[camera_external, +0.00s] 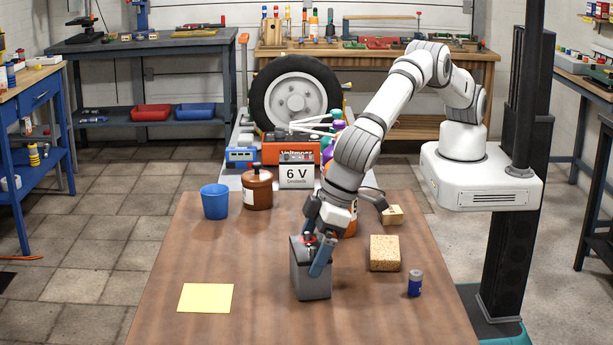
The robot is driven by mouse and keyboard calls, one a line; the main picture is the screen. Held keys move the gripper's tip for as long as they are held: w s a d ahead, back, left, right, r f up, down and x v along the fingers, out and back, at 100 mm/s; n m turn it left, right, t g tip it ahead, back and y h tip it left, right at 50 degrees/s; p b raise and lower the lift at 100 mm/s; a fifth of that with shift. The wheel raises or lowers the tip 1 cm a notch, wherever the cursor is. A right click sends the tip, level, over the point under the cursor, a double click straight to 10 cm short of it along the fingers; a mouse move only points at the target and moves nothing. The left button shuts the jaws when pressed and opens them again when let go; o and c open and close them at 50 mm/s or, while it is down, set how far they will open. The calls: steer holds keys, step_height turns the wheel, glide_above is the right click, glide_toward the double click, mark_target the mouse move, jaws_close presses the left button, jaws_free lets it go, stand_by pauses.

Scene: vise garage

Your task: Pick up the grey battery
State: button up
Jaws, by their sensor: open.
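The grey battery (311,279) is a box-shaped block standing upright on the brown wooden table (240,270), near the middle. A bit of red shows on its top. My gripper (314,256) is open and points down at the battery's top from above and behind. One blue-grey finger reaches down in front of the battery's right upper part. The other finger is near the top and partly hidden, so I cannot tell whether either touches the battery.
A cork-coloured block (384,253), a small blue cylinder (414,283) and a small wooden block (392,215) lie to the right. A yellow sheet (206,298) lies at left.

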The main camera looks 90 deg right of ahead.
steer(key=shift+x, duration=1.4)
steer(key=shift+w, duration=0.1)
steer(key=shift+c, duration=0.3)
steer(key=c, duration=1.2)
steer(key=shift+a+r, duration=0.15)
steer(key=shift+r, duration=0.05)
steer(key=shift+c, duration=0.6)
